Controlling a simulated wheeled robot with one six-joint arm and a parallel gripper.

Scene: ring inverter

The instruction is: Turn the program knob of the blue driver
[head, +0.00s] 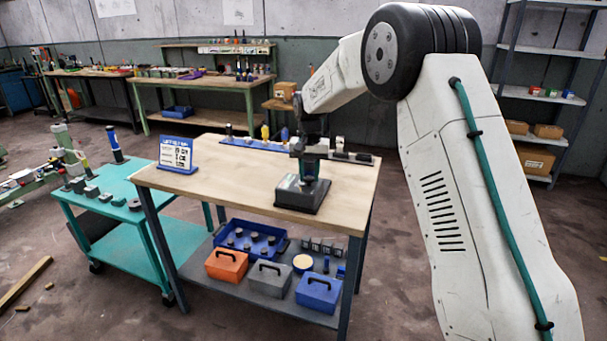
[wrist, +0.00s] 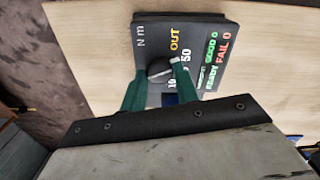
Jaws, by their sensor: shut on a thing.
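My gripper (head: 309,160) points down over a dark tester box (head: 298,195) on the wooden bench. In the wrist view my gripper's green fingers (wrist: 161,70) are shut on a dark round knob (wrist: 159,67) on the tester box (wrist: 205,27). The face reads N m, OUT, READY, GOOD 0 and FAIL 0; the fingers hide part of it. A blue upright tool (head: 284,134), perhaps the blue driver, stands in the rack at the bench's back. No program knob can be made out on it.
A yellow tool (head: 265,132) stands in the blue rack. A white and blue sign (head: 176,154) stands at the bench's left. A teal cart (head: 100,190) with a blue-handled tool (head: 115,145) is farther left. The bench top (head: 225,180) left of the tester is clear.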

